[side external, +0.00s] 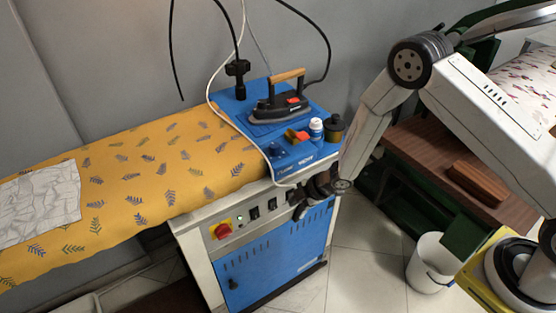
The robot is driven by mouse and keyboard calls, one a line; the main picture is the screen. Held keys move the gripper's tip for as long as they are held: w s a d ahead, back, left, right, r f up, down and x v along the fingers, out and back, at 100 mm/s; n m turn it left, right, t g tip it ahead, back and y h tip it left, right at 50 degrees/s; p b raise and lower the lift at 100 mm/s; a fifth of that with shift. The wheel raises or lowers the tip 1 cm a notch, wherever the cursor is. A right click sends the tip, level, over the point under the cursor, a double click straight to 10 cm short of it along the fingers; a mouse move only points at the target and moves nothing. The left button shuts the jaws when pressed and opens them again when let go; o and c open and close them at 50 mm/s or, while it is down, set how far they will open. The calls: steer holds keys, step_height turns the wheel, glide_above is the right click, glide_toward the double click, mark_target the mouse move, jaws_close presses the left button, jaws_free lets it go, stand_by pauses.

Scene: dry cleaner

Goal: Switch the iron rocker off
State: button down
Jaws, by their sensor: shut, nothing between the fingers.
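The front panel (233,237) of the blue and white ironing unit carries a row of black rocker switches. One rocker (254,213) and a second rocker (272,204) show clearly; labels are too small to read, so I cannot tell which is the iron's or how each is set. My gripper (299,212) is shut and empty, its tips at the right end of the row. It hides that part of the panel, and I cannot tell whether it touches it. The iron (278,106), black with a wooden handle, rests on the blue top.
A red knob on yellow (222,230) and a small green light sit left of the rockers. A white bottle (316,128), a dark cup (334,127) and an orange-red item (296,136) stand above. A wooden table (420,150) and white bucket (430,262) are right.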

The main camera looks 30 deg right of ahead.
steer(key=shift+w+r+v, duration=0.1)
steer(key=shift+w+v, duration=0.1)
steer(key=shift+v, duration=0.75)
steer(key=shift+w+r+v, duration=0.1)
steer(key=shift+w+v, duration=0.05)
steer(key=shift+v, duration=0.85)
steer(key=shift+w+r+v, duration=0.15)
steer(key=shift+w+v, duration=0.05)
steer(key=shift+v, duration=0.75)
steer(key=s+d+r+m+h, duration=0.2)
steer(key=s+d+r+m, duration=0.15)
steer(key=r, duration=0.25)
steer(key=s+d+r+m+h, duration=0.2)
steer(key=d+r+m+h, duration=0.15)
steer(key=r+m, duration=0.2)
steer(key=s+r+m+g, duration=0.1)
steer(key=s+r+m, duration=0.2)
steer(key=s, duration=0.3)
steer(key=s+d+r+m+g, duration=0.1)
steer(key=s+r+m+g, duration=0.1)
steer(key=s, duration=0.5)
steer(key=r+m, duration=0.1)
steer(key=m, duration=0.1)
steer(key=shift+m, duration=0.3)
steer(key=shift+w+d+y, duration=0.15)
steer(key=shift+w+y, duration=0.05)
steer(key=shift+y, duration=0.05)
